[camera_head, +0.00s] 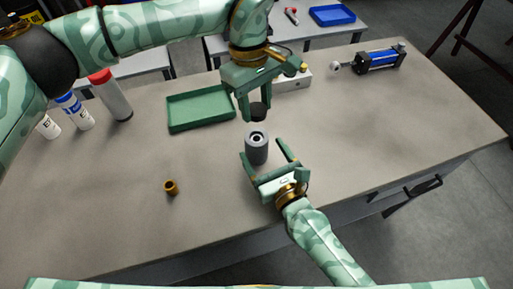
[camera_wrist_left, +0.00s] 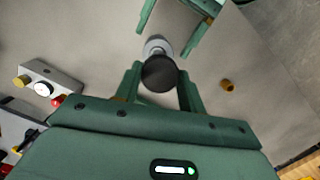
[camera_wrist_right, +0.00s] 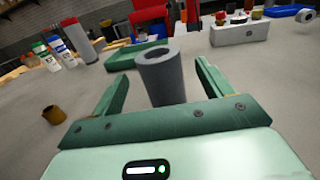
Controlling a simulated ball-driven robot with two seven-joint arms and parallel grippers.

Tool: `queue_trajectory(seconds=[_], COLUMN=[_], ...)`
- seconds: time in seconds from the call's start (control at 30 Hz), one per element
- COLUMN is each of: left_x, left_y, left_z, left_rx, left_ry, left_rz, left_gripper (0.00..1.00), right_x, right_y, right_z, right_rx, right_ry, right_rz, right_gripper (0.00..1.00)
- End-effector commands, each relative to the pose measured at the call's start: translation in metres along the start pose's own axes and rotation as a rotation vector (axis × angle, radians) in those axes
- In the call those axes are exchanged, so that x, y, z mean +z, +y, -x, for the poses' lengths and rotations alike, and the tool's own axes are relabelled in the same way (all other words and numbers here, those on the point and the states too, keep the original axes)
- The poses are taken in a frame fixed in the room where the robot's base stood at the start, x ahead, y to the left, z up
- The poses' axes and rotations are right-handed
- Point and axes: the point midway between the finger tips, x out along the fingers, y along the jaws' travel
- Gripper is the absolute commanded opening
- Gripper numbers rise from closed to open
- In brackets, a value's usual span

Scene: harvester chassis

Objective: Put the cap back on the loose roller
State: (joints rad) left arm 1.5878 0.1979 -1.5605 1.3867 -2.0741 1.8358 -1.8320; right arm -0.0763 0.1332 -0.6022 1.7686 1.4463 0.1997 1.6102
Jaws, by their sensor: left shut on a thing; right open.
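The loose roller (camera_head: 257,150) is a grey cylinder with a hole in its top, standing upright on the table. The cap (camera_head: 258,111) is a dark round piece. My left gripper (camera_head: 257,104) is shut on the cap and holds it above the roller, with a gap between them in the head view. In the left wrist view the cap (camera_wrist_left: 159,73) hides part of the roller (camera_wrist_left: 157,46). My right gripper (camera_head: 268,161) is open, its fingers on either side of the roller. In the right wrist view the roller (camera_wrist_right: 162,76) stands between the fingers, apart from both.
A brass bushing (camera_head: 171,187) stands at the front left. A green tray (camera_head: 200,125) lies behind, with bottles (camera_head: 110,95) to its left. A grey control box (camera_wrist_right: 239,33) stands behind the roller. A blue cylinder (camera_head: 380,60) lies at the back right. The table's right side is clear.

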Motion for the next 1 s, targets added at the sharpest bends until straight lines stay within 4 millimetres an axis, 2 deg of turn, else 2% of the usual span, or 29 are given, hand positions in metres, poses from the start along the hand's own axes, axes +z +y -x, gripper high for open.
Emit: queue_trajectory(seconds=[0.1, 0.3, 0.7, 0.77, 0.93, 0.97, 1.0], left_x=[0.0, 0.0, 0.0, 0.0, 0.0, 0.0, 0.0], left_y=[0.0, 0.0, 0.0, 0.0, 0.0, 0.0, 0.0], left_z=[0.0, 0.0, 0.0, 0.0, 0.0, 0.0, -0.001], left_rx=[0.0, 0.0, 0.0, 0.0, 0.0, 0.0, 0.0], left_ry=[0.0, 0.0, 0.0, 0.0, 0.0, 0.0, 0.0], left_rz=[0.0, 0.0, 0.0, 0.0, 0.0, 0.0, 0.0], left_gripper=[0.19, 0.19, 0.19, 0.19, 0.19, 0.19, 0.19], right_x=[0.001, 0.0, 0.0, 0.0, 0.0, 0.0, 0.0], right_y=[0.001, 0.0, 0.0, 0.0, 0.0, 0.0, 0.0], right_z=[-0.021, -0.043, -0.049, -0.049, -0.048, -0.048, -0.048], right_rx=[0.0, 0.001, 0.001, 0.001, 0.001, 0.001, 0.001], right_ry=[-0.002, 0.0, 0.001, 0.001, 0.001, 0.001, 0.001], right_rz=[-0.001, 0.0, 0.0, 0.0, 0.0, 0.0, 0.0], right_gripper=[0.78, 0.78, 0.78, 0.64, 0.17, 0.12, 0.12])
